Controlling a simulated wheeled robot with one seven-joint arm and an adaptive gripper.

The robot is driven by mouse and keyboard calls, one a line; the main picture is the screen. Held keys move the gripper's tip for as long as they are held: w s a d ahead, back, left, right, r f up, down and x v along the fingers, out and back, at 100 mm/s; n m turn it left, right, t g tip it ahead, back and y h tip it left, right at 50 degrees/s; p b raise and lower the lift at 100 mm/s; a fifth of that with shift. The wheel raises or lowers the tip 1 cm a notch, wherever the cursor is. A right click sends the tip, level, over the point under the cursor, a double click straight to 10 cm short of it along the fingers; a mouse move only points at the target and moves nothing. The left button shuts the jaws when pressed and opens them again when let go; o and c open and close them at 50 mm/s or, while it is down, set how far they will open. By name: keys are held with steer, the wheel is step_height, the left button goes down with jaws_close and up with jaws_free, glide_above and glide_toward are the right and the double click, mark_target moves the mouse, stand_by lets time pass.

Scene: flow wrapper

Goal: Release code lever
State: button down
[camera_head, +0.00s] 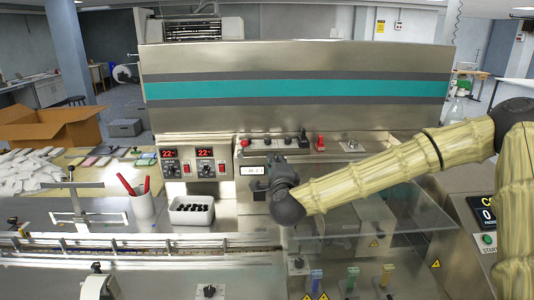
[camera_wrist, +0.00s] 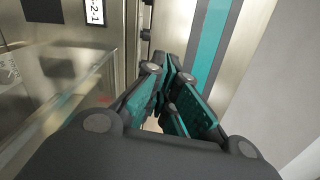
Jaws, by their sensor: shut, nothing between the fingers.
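My gripper (camera_head: 262,186) is shut and empty in front of the machine's control panel, just below and right of a small display (camera_head: 252,170). In the wrist view its fingers (camera_wrist: 168,76) come together ahead, and the display (camera_wrist: 96,12) shows at the top left. No readable label shows which control is the code lever. My wrist and fingers hide part of the panel below the display.
Two red-digit temperature controllers (camera_head: 187,160) are left of the panel. A clear guard (camera_head: 375,215) lies under my arm. Blue, green and yellow levers (camera_head: 352,279) are at the front.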

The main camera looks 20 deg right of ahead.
steer(key=w+a+f+n+p, duration=0.1)
steer(key=w+p, duration=0.4)
steer(key=w, duration=0.9)
steer(key=shift+a, duration=0.6)
